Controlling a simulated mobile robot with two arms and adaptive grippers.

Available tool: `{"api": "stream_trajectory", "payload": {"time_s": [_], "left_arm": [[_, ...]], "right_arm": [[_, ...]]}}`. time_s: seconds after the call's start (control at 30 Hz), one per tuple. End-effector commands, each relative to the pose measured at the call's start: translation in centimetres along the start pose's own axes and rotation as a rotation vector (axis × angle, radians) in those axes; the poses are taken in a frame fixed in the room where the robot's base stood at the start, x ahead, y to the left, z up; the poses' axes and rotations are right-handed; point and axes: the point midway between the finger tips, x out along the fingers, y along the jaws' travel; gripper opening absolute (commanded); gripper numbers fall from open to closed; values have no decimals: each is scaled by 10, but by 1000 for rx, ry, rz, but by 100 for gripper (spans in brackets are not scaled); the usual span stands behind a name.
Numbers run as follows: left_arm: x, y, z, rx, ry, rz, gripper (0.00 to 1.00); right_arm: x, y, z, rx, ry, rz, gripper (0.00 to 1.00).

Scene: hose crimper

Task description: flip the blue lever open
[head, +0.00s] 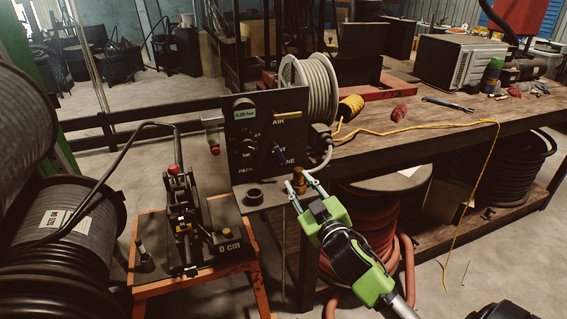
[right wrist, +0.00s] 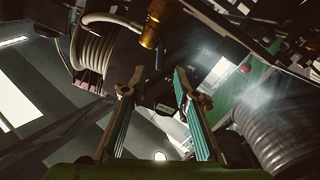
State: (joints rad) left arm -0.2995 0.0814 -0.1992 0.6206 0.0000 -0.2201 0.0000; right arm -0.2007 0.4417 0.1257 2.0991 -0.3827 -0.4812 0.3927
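A dark panel (head: 268,130) with white lettering and a small display stands at the left end of the workbench. A small dark blue lever (head: 281,157) shows on its lower right front. In the right wrist view the blue lever (right wrist: 158,56) hangs by a brass fitting (right wrist: 158,22), beyond the fingertips. My right gripper (head: 308,182) is open in front of the panel's lower right, beside the brass fitting (head: 299,181). The right wrist view shows the fingers (right wrist: 154,84) spread, with nothing gripped. My left gripper is not in view.
A hose reel (head: 311,88) stands behind the panel on the bench (head: 430,140). A yellow air line (head: 420,128) crosses the bench top. A crimping machine (head: 185,215) sits on an orange stand at left. A red hose coil (head: 377,220) lies under the bench, behind my right arm.

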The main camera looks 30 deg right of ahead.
Motion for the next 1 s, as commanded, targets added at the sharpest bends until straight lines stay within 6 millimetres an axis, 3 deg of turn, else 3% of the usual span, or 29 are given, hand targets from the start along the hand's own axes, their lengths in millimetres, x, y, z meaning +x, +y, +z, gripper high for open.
{"api": "stream_trajectory", "payload": {"time_s": [0.3, 0.5, 0.7, 1.0], "left_arm": [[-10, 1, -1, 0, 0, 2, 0], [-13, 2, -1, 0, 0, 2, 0], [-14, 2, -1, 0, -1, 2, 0], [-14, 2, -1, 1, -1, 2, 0]], "right_arm": [[68, 1, -2, 0, 0, 1, 28], [98, 0, -1, 0, -1, 1, 28], [112, 0, 0, 0, -1, -1, 28], [114, 0, 0, 0, -1, -1, 28]]}}
